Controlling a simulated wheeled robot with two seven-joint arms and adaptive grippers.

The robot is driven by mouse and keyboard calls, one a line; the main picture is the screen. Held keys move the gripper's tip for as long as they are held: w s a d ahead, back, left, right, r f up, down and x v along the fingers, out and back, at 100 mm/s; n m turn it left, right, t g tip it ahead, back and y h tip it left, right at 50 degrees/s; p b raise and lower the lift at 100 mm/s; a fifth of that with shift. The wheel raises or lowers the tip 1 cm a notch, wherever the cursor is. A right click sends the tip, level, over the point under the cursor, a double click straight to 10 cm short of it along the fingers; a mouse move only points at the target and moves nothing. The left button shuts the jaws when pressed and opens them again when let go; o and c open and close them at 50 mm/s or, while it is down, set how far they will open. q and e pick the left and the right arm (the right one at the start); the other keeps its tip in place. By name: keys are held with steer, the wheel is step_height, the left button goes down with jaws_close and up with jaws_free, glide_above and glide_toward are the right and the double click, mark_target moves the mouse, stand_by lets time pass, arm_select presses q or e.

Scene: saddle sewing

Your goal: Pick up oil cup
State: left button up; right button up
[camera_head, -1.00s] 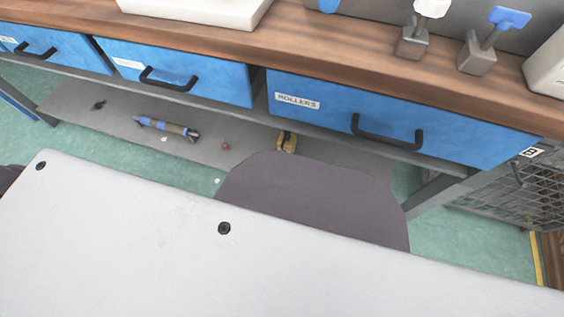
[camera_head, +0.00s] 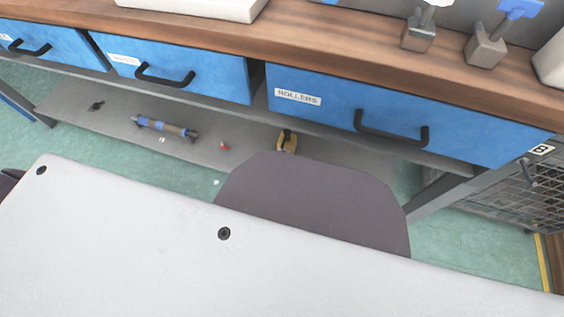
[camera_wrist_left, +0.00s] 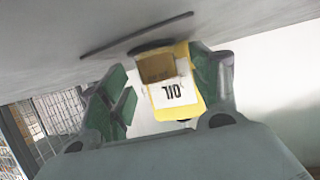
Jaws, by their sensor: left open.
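In the left wrist view a yellow cup-like container (camera_wrist_left: 175,114) with a white label and dark lettering sits between the two green-padded fingers of my left gripper (camera_wrist_left: 166,92). The gripper is open around it. Whether either finger touches it is unclear. I take this to be the oil cup; the lettering is not readable. A broad grey surface (camera_wrist_left: 60,55) runs above it in the picture. Neither gripper shows in the head view, and my right gripper is in no view.
In the head view a wooden bench (camera_head: 190,24) has blue drawers (camera_head: 390,105), one labelled ROLLERS. On the lower shelf (camera_head: 90,118) lie a blue-and-brown roller (camera_head: 165,128), a small red item (camera_head: 224,146) and a yellow-and-black item (camera_head: 287,141). A white panel (camera_head: 120,240) fills the foreground.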

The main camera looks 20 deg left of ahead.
arm_select(q)
steer(key=shift+c, duration=0.3)
steer(key=c, duration=1)
steer(key=shift+c, duration=0.7)
steer(key=shift+r, duration=0.15)
